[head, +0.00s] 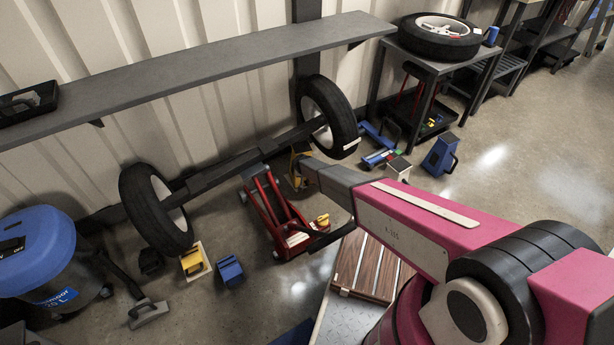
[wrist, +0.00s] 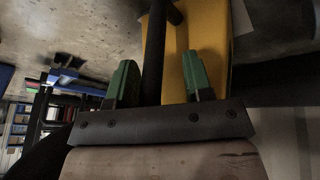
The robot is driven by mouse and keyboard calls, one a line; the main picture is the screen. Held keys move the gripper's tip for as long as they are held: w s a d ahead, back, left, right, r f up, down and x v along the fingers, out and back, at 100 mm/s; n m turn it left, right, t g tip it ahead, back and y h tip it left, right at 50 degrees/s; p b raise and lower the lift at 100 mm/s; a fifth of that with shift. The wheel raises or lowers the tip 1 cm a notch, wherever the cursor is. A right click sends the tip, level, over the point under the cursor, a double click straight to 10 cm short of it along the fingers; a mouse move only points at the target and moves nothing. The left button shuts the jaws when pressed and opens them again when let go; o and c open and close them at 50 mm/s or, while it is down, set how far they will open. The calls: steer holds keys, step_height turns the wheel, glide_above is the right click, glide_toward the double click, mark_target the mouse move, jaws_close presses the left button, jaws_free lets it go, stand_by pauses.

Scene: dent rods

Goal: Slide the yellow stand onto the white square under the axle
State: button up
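A yellow stand (head: 296,167) is at the right part of the axle (head: 240,160), partly hidden behind my gripper (head: 303,164). In the wrist view the yellow stand (wrist: 213,30) fills the upper middle, with a dark bar (wrist: 154,50) running in front of it. My gripper's green fingers (wrist: 160,80) are apart, one on each side of the bar, with a visible gap at the right finger. A white edge (wrist: 241,16) shows beside the yellow stand; how far the stand covers it cannot be told. A second yellow stand (head: 190,262) is by the left wheel, on a white square (head: 204,254).
A red floor jack (head: 275,212) stands under the middle of the axle. Tyres (head: 155,210) (head: 328,112) are on both axle ends. A wooden-slatted creeper (head: 370,268) lies near my arm.

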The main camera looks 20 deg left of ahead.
steer(key=shift+r, duration=0.15)
steer(key=v, duration=1)
steer(key=shift+s+r, duration=0.1)
steer(key=shift+r, duration=0.2)
steer(key=shift+s, duration=0.15)
